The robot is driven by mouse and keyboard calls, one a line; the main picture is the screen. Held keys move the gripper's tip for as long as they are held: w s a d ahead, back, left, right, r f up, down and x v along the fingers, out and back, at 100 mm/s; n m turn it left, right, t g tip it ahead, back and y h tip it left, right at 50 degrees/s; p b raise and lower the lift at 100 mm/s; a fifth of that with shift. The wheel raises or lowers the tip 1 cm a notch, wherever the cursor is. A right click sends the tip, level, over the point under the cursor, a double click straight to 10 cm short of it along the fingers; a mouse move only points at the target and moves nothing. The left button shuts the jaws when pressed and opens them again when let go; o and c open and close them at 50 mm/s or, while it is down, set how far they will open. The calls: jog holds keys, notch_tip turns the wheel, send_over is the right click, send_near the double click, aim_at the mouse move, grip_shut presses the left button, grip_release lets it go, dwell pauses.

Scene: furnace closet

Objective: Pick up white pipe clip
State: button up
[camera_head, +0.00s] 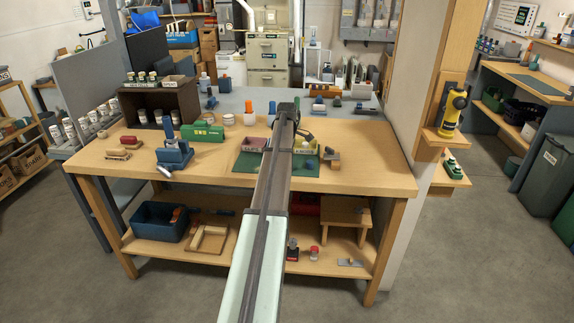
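I cannot make out the white pipe clip with certainty; the objects on the wooden workbench (350,180) are small in this view. A small pale piece (164,171) lies at the bench's front left edge, in front of a blue tool (174,152), but I cannot tell what it is. My arm reaches from the bottom middle over the bench. My gripper (290,112) is at its far end, above the back part of the bench. Its fingers are too small and hidden to show whether they are open or shut. The arm covers part of the green mat (247,163).
A green box (203,133), a pink tray (255,144) and a brown shelf with white jars (160,100) stand on the bench. The lower shelf holds a blue bin (158,218) and a small wooden stool (344,212). A wooden post (452,60) rises at the right. The bench's right front is clear.

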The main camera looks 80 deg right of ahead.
jog(key=shift+f, duration=0.2)
grip_shut()
dwell(0.3)
jog(key=shift+r, duration=0.15)
